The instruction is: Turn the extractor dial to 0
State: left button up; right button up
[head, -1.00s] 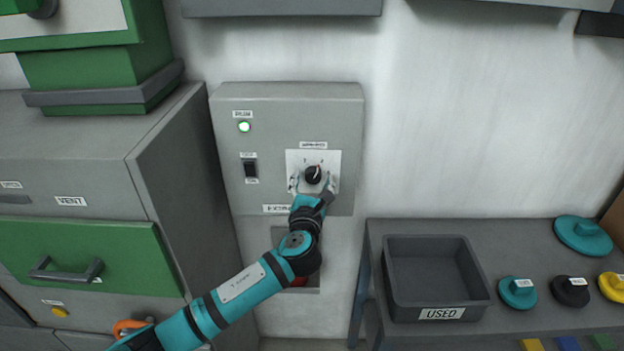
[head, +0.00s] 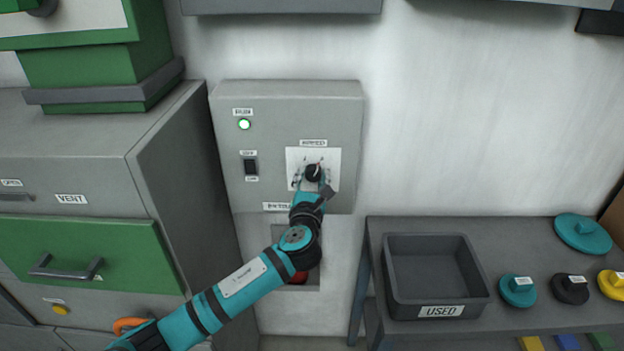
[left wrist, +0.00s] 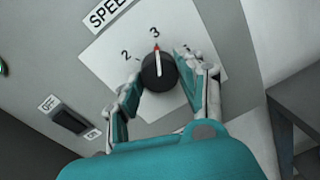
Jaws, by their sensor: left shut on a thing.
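The extractor dial (head: 313,172) is a round black knob with a white pointer line, set on a pale plate in the grey control box (head: 285,105). In the left wrist view the dial (left wrist: 159,72) has its pointer towards the 3, with a red mark at its tip. The 2 shows to the left of the 3; the marks to the right are partly hidden by a finger. My left gripper (head: 311,186) is shut on the dial, one finger on each side; it also fills the lower left wrist view (left wrist: 158,80). My right gripper is not in view.
A lit green lamp (head: 244,124) and a black rocker switch (head: 250,167) sit left of the dial. A cabinet with a green drawer (head: 120,255) stands at left. An empty grey USED bin (head: 398,308) and several coloured lidded pieces stand on the right bench.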

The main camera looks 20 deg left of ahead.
pick_arm(q)
jog(key=shift+n, duration=0.3)
jog(key=n+b, duration=0.1)
jog(key=n, duration=0.2)
jog(key=shift+f, duration=0.15)
jog(key=n+b, duration=0.1)
jog(key=n, duration=0.1)
jog(key=shift+d+n, duration=0.1)
jog(key=shift+n, duration=0.3)
jog(key=n+b, duration=0.2)
jog(key=n, duration=0.3)
jog(key=shift+d+n+y, duration=0.1)
jog(key=shift+n+y, duration=0.2)
jog(key=shift+n, duration=0.1)
jog(key=n+b, duration=0.3)
jog(key=n, duration=0.3)
jog(key=shift+w+n+y+b, duration=0.1)
jog(key=shift+n+y+b, duration=0.2)
jog(key=shift+y+b, duration=0.1)
jog(key=n+b, duration=0.1)
jog(key=n, duration=0.2)
jog(key=shift+d+n, duration=0.1)
jog(key=shift+n, duration=0.2)
jog(key=shift+n+y+b, duration=0.3)
jog(key=shift+n+b, duration=0.4)
jog(key=shift+n, duration=0.6)
